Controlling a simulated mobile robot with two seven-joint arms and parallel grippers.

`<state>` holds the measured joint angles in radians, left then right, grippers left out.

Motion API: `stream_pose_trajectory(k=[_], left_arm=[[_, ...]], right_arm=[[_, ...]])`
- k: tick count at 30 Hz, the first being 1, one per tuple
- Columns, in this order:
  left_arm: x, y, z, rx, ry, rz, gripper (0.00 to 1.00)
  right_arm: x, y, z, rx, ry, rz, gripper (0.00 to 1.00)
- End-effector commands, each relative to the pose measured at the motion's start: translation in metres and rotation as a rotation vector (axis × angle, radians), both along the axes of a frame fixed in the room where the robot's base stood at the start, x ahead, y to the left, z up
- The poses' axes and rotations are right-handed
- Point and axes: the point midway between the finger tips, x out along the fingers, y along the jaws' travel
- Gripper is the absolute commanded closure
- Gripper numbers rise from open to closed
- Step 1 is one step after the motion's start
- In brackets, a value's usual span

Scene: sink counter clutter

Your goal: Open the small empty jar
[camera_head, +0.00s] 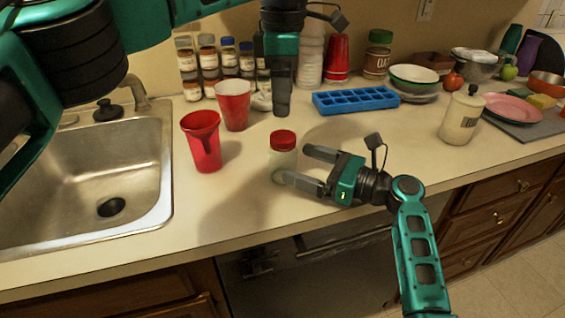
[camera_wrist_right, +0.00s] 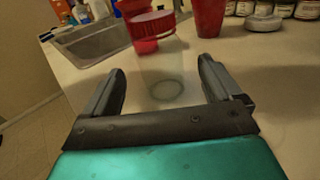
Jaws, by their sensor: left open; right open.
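The small empty jar (camera_head: 284,163) is clear with a red lid (camera_head: 283,140) on it, and it stands upright on the counter near the front edge. My right gripper (camera_head: 296,165) is open, low beside the jar, with its fingers pointing at it. In the right wrist view the jar (camera_wrist_right: 162,75) shows between and just ahead of the open fingers (camera_wrist_right: 162,92), under its red lid (camera_wrist_right: 151,22). My left gripper (camera_head: 282,105) is open and points down above and behind the jar, higher than the lid. Its fingers overlap in the head view.
Two red cups (camera_head: 203,145) (camera_head: 234,108) stand left of the jar, beside the sink (camera_head: 150,190). A blue ice tray (camera_head: 355,100) lies behind it. Spice jars (camera_head: 207,58) line the wall. A white bottle (camera_head: 461,120) stands at right. The counter between is clear.

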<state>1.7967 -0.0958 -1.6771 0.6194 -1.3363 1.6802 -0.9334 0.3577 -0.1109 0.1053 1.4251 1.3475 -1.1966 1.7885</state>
Motion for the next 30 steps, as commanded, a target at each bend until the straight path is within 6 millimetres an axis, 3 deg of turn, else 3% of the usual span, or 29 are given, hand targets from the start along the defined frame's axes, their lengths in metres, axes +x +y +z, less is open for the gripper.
stream_pose_trajectory(k=[3,9,22,30], left_arm=[[0.000,0.000,0.000,0.000,0.000,0.000,0.26],[0.000,0.000,0.000,0.000,0.000,0.000,0.26],[0.000,0.000,0.000,0.000,0.000,0.000,0.26],[0.000,0.000,0.000,0.000,0.000,0.000,0.26]], right_arm=[[0.010,0.021,0.001,0.002,0.000,0.002,0.09],[0.022,0.044,0.000,0.001,0.000,0.001,0.09],[0.027,0.053,0.000,-0.001,0.000,0.000,0.09],[0.027,0.052,0.000,-0.001,0.000,0.000,0.33]])
